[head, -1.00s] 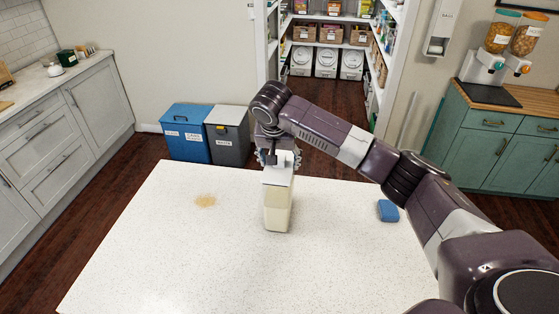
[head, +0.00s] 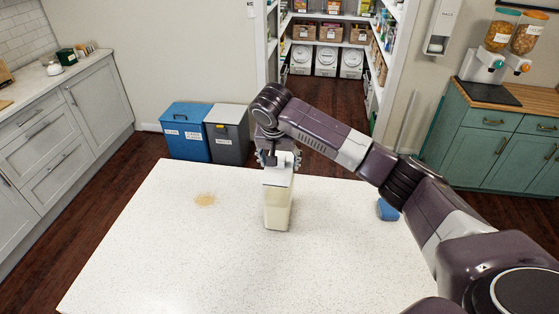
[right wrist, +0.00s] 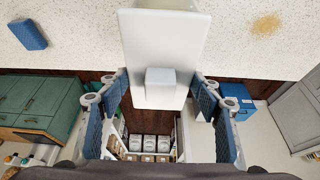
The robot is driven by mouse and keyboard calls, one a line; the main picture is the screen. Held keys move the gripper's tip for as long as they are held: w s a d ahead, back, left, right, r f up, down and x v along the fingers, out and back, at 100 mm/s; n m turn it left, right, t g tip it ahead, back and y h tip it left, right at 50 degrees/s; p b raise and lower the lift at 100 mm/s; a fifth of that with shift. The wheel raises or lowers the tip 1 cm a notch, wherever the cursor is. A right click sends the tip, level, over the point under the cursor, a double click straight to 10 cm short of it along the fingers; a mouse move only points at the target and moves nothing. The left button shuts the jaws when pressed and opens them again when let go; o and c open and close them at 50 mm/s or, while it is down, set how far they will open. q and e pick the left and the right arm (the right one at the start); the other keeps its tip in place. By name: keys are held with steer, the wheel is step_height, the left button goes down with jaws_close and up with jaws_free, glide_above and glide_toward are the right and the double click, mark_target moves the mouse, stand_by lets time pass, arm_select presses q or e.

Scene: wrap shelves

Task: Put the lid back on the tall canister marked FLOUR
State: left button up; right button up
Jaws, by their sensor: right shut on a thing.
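A tall, clear canister (head: 277,213) with cream-coloured contents stands upright on the white counter. No marking can be read on the side I see. A white lid (head: 278,178) is at its top; I cannot tell whether it is fully seated. In the right wrist view the lid (right wrist: 162,38) fills the top middle, with a square knob (right wrist: 160,80) on it. My right gripper (head: 277,159) is directly above the canister, shut on the lid at its knob. Its two blue-padded fingers (right wrist: 160,88) show on either side of the knob. My left gripper is not in view.
The white counter (head: 170,255) is mostly clear. A tan spill (head: 205,200) lies left of the canister and a blue sponge (head: 388,210) lies to the right, beside my right arm. Blue (head: 185,132) and grey (head: 228,134) bins stand behind the counter, near open pantry shelves.

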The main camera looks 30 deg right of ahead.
steer(key=shift+f, duration=0.3)
stand_by(0.4)
steer(key=o, duration=1.3)
steer(key=shift+c, duration=0.2)
steer(key=o, duration=0.6)
steer(key=shift+c, duration=0.2)
steer(key=shift+r, duration=0.1)
steer(key=shift+r, duration=3.45)
steer(key=shift+f, duration=0.1)
